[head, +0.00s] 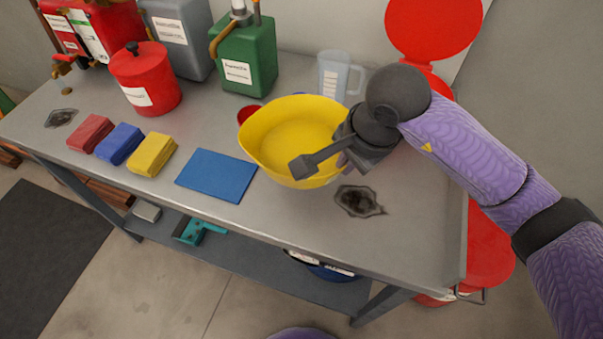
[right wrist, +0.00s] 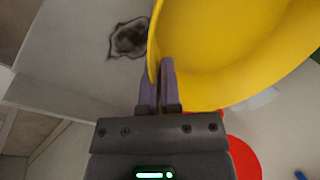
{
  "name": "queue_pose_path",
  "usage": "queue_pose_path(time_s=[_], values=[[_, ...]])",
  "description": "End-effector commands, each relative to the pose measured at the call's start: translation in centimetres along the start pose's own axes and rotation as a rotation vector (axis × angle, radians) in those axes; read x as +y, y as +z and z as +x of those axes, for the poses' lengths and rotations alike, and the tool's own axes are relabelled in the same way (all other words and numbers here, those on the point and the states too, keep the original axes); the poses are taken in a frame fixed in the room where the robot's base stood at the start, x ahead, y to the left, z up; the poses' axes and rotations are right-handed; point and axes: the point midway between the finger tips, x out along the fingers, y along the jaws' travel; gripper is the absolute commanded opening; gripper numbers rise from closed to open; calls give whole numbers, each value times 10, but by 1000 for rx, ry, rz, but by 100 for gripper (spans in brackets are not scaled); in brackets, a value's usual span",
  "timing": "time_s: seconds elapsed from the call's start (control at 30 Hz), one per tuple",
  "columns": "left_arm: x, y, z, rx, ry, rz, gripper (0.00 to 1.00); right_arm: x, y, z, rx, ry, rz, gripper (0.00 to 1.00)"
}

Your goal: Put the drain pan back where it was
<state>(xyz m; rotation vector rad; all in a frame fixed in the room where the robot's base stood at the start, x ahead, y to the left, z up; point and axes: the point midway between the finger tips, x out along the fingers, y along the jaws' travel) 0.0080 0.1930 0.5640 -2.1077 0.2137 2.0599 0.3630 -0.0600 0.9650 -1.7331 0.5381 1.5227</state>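The drain pan (head: 292,132) is a wide yellow bowl at the middle of the metal workbench. My right gripper (head: 345,150) is at its right rim. In the right wrist view the pan (right wrist: 225,45) fills the upper right, and its rim runs down between the two purple fingers (right wrist: 160,88), which look closed on it. The pan looks about level and empty; I cannot tell whether its bottom touches the bench. My left gripper is not in view.
A blue mat (head: 216,175) and several folded cloths (head: 121,144) lie left of the pan. A clear jug (head: 337,75) and a green can (head: 246,58) stand behind. A dark stain (head: 358,201) lies in front. A red bin lid (head: 432,28) stands up at back right.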

Motion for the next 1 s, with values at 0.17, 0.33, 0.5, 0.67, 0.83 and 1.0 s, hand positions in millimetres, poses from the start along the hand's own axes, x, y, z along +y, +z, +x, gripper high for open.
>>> queue_pose_path(time_s=[0.17, 0.33, 0.5, 0.67, 0.83, 1.0], values=[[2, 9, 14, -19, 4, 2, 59, 14, 2, 44, -4, 6, 2, 0], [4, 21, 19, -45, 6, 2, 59, 19, 2, 67, -3, 3, 2, 0], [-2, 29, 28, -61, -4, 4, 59, 28, 2, 97, -3, 4, 2, 0], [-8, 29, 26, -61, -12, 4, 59, 26, 2, 95, 0, 0, -1, 0], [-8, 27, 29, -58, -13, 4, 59, 28, 2, 98, 0, 2, 0, 6], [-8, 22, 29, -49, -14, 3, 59, 27, 2, 97, 0, 1, 0, 39]])
